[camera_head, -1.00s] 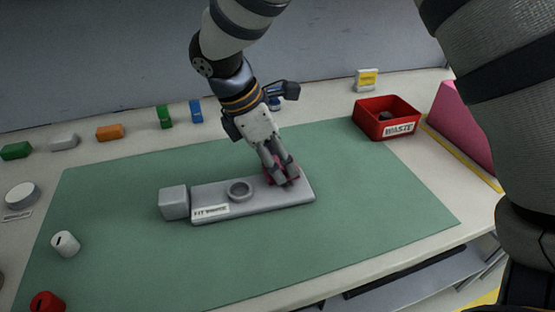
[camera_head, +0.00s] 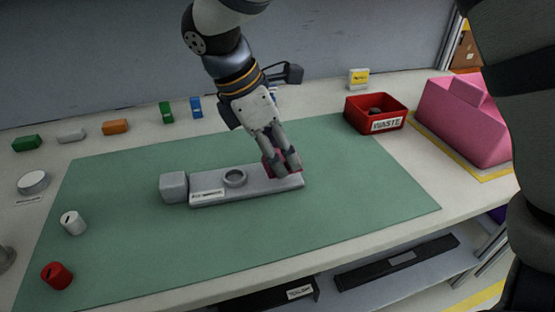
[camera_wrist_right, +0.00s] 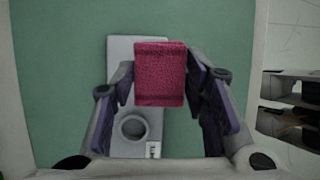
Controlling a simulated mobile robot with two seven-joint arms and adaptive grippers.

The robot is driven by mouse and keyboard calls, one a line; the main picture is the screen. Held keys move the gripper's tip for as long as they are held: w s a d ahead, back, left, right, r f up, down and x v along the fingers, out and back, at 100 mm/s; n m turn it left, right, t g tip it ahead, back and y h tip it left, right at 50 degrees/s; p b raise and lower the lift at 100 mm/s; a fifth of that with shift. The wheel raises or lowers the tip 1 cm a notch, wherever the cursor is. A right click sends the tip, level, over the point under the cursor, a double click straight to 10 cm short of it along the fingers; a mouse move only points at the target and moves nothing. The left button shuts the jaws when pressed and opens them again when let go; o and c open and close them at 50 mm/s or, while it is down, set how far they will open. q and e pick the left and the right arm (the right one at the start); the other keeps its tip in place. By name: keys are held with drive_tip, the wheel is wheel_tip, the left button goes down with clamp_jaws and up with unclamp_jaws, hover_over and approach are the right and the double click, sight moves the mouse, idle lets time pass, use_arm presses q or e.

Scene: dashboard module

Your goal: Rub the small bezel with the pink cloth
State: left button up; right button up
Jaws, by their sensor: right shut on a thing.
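A long grey plate (camera_head: 212,196) lies on the green mat, with a grey block at its left end and a small label. A small round grey ring (camera_head: 235,178), which looks like the small bezel, sits on the plate; it also shows in the right wrist view (camera_wrist_right: 132,127). My right gripper (camera_head: 283,166) is shut on the folded pink cloth (camera_wrist_right: 160,75), over the plate's right part. The cloth is beside the ring, apart from it in both views. I cannot tell whether the cloth touches the plate. My left gripper is out of view.
A red waste bin (camera_head: 376,112) and a large pink block (camera_head: 462,120) stand at the right. Green, white, orange and blue blocks line the back. A white cylinder (camera_head: 73,223) and a red one (camera_head: 57,275) are at the left. The front mat is clear.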

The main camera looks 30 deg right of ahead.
drive_tip(key=shift+r, duration=1.95)
